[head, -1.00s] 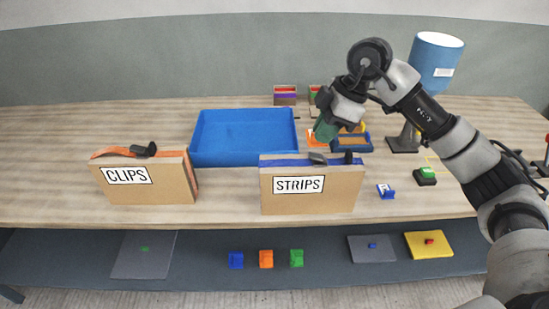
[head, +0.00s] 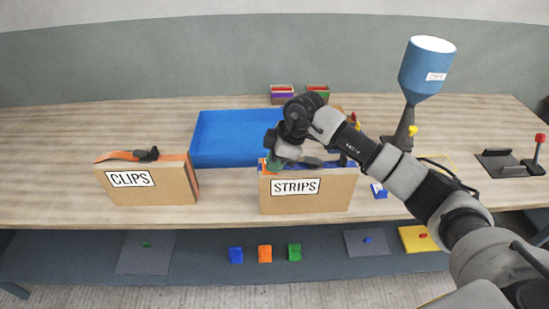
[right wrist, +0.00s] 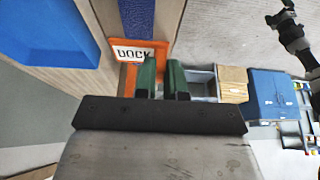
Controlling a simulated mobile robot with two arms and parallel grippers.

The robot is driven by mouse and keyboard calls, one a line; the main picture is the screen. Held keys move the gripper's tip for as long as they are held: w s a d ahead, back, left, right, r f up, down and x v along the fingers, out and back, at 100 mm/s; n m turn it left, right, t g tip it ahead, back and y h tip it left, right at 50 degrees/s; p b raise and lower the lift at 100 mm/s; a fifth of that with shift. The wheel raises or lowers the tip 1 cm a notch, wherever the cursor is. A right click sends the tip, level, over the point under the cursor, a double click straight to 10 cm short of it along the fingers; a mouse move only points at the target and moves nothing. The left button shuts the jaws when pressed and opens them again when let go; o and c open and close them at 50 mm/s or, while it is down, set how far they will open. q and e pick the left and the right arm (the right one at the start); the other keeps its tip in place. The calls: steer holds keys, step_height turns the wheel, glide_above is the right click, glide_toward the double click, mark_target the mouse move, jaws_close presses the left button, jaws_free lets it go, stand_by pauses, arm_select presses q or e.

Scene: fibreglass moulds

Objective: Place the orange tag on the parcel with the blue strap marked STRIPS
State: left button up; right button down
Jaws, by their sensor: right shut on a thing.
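The cardboard parcel marked STRIPS (head: 308,194), with a blue strap over its top, stands upright at the table's front edge. My right gripper (head: 273,163) is at the left end of its top, its arm hiding part of the strap. In the right wrist view, the green fingers (right wrist: 162,75) are shut on the orange tag (right wrist: 133,43), which has a white DOCK label. The tag shows over or against the parcel's top, near the dark strap (right wrist: 136,15); I cannot tell whether it touches. My left gripper is not in view.
A parcel marked CLIPS (head: 146,185) with an orange strap stands to the left. A blue tray (head: 228,138) lies behind. A blue hopper (head: 426,68) on a stand and a small blue tag (head: 378,190) are to the right. A lower shelf (head: 205,255) holds small coloured blocks.

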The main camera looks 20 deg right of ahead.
steer(key=c, duration=1.2)
jaws_free()
steer(key=b+v, duration=0.2)
steer(key=v, duration=1)
